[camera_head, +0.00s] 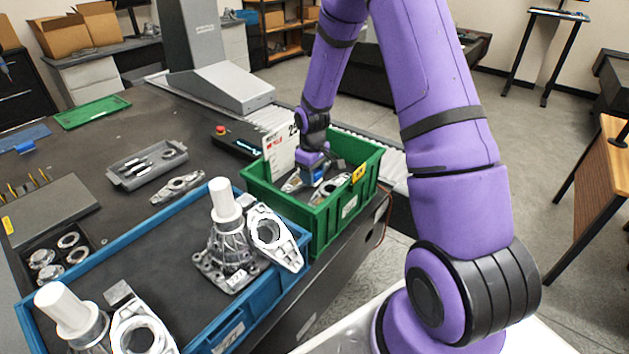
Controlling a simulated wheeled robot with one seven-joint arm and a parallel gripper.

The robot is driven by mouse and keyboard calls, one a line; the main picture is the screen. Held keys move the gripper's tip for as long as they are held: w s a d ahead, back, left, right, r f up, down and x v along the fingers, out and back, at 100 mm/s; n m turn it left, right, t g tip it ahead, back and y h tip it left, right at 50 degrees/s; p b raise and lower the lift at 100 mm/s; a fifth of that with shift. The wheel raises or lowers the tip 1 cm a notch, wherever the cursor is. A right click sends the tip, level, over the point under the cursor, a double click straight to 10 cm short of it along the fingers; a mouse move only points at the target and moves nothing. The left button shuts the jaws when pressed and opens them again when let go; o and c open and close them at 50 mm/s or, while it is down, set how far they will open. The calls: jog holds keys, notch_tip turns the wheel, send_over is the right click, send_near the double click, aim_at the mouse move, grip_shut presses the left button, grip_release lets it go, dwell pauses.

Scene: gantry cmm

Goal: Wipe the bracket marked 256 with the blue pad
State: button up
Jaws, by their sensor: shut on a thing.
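My gripper (313,158) reaches down into the green bin (323,221) and is shut on the blue pad (313,174). The pad is small and partly hidden by the gripper. Metal brackets lie in the bin: one (331,188) is right of the pad, and another (292,184) is to its left. Whether the pad touches a bracket cannot be told. A white card (281,150) stands at the bin's back left; its large number starts with 25 and the rest is hidden by my arm. No marking is readable on the brackets themselves.
A blue tray (287,290) left of the bin holds white-topped castings (226,235) and brackets (272,236). A grey tray (147,168) of small parts, a loose bracket (177,188) and a control box with a red button (221,130) lie on the dark table. A conveyor (394,164) runs behind the bin.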

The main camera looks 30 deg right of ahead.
jog(key=shift+s+d, duration=0.25)
jog(key=shift+s, duration=0.4)
jog(key=shift+s+d, duration=0.25)
jog(key=shift+s, duration=0.35)
jog(key=shift+s+d, duration=0.25)
jog(key=shift+s, duration=0.4)
